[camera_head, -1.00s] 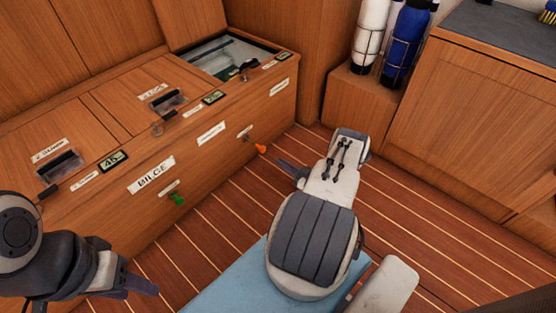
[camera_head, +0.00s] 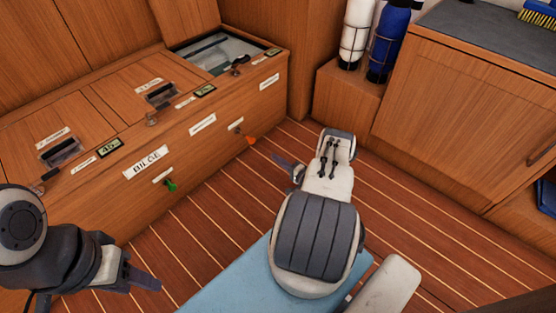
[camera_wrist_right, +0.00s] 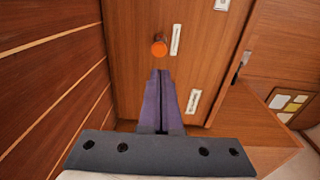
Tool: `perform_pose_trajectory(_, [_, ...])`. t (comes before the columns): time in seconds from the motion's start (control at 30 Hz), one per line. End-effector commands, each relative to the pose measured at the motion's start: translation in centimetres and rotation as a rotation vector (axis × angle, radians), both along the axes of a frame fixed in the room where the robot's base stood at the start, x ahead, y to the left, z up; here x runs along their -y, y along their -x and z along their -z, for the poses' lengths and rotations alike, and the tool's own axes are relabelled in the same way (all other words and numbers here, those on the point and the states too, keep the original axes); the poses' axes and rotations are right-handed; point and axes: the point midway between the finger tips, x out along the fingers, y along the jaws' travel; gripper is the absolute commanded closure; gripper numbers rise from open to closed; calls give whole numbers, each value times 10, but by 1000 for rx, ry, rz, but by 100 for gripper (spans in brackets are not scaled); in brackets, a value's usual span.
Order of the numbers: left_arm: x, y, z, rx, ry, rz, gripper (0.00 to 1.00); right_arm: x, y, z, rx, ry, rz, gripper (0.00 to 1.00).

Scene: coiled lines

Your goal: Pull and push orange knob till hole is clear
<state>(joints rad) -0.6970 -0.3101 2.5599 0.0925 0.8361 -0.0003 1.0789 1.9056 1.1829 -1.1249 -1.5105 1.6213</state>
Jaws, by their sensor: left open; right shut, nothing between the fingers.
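The orange knob (camera_head: 251,140) sticks out low on the front of the wooden bench, near its right end. In the right wrist view the orange knob (camera_wrist_right: 159,46) is just beyond my fingertips, with a gap between them. My right gripper (camera_head: 278,158) is shut and empty, pointing at the bench front; in its wrist view the closed fingers (camera_wrist_right: 161,73) lie side by side. My left gripper (camera_head: 146,281) is open and empty at the lower left, away from the bench front. I cannot make out the hole.
A green knob (camera_head: 170,186) sits below the BILGE label (camera_head: 146,162). An open hatch (camera_head: 220,52) is at the bench top's far end. A white bottle (camera_head: 355,30) and a blue bottle (camera_head: 388,40) stand behind. A cabinet (camera_head: 465,120) is at right. The striped floor is clear.

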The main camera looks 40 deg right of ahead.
Motion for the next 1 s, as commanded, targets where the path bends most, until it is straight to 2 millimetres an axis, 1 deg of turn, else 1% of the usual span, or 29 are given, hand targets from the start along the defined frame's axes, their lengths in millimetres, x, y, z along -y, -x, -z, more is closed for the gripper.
perform_pose_trajectory(0.03, [0, 0, 8, 0, 0, 0, 50, -2, -13, 4, 1, 4, -7, 100])
perform_pose_trajectory(0.2, [0, 0, 23, 0, 0, 0, 50, -4, -51, 5, 3, 5, -6, 100])
perform_pose_trajectory(0.4, [0, 0, 40, 0, 0, 0, 50, -4, -86, 7, 1, 4, -3, 100])
perform_pose_trajectory(0.5, [0, 0, 46, 0, 0, 0, 50, -4, -98, 6, 2, 4, -1, 100])
perform_pose_trajectory(0.7, [0, 0, 49, 0, 0, 0, 50, -4, -108, 4, 0, 2, 2, 100])
perform_pose_trajectory(1.0, [0, 0, 48, 0, 0, 0, 50, -3, -108, 4, 0, 2, 3, 100])
